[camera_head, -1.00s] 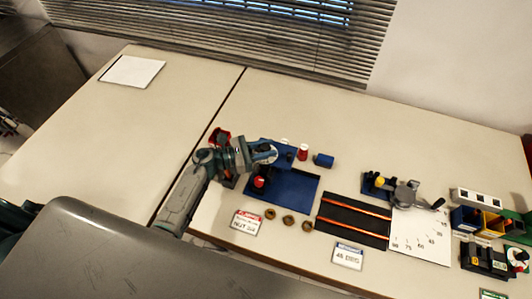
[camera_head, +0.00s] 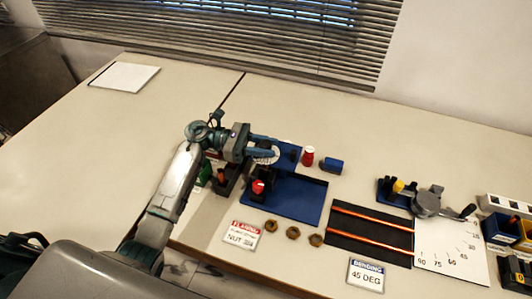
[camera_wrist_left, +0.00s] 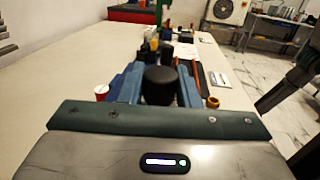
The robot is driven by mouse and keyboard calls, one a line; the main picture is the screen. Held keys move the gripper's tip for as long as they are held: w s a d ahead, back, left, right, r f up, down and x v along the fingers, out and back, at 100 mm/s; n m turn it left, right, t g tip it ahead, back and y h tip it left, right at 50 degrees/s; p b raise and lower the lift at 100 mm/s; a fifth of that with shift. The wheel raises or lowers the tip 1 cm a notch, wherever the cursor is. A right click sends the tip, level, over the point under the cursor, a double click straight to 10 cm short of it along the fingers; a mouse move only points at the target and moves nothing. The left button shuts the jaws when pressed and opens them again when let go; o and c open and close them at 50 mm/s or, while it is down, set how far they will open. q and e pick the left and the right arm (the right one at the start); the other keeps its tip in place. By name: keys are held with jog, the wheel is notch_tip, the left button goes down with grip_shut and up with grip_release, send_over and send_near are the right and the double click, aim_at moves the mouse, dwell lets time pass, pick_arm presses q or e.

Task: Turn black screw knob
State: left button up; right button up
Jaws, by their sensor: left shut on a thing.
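The black screw knob (camera_wrist_left: 160,85) shows in the left wrist view as a round dark cap between my two blue fingers. My left gripper (camera_wrist_left: 159,88) is shut on it, one finger on each side. In the head view my left gripper (camera_head: 266,149) is over the back left part of a blue fixture base (camera_head: 297,199). The fingers and wrist mostly hide the knob there. A red knob (camera_head: 258,187) on a dark block stands just in front of the gripper. My right gripper is not in view.
A red cup (camera_head: 308,157) and a blue block (camera_head: 331,165) stand close right of the gripper. Several brass nuts (camera_head: 292,232) and a flaring label (camera_head: 237,235) lie in front. Copper tubes (camera_head: 370,228) lie on a black mat to the right.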

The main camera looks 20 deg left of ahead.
aim_at(265, 146)
pick_arm(q)
jog(key=shift+r, duration=0.1)
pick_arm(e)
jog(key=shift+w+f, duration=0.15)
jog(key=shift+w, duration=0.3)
pick_arm(q)
jog(key=o, duration=0.9)
jog(key=shift+o, duration=0.2)
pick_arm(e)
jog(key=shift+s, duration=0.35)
pick_arm(q)
jog(key=r, duration=0.3)
jog(key=shift+s+r, duration=0.3)
jog(key=shift+s, duration=0.1)
jog(key=s+d+r, duration=0.1)
jog(key=s+d, duration=0.3)
jog(key=s, duration=1)
jog(key=shift+s+d+r+b, duration=0.2)
jog(key=shift+s+b, duration=0.1)
jog(key=shift+b, duration=0.05)
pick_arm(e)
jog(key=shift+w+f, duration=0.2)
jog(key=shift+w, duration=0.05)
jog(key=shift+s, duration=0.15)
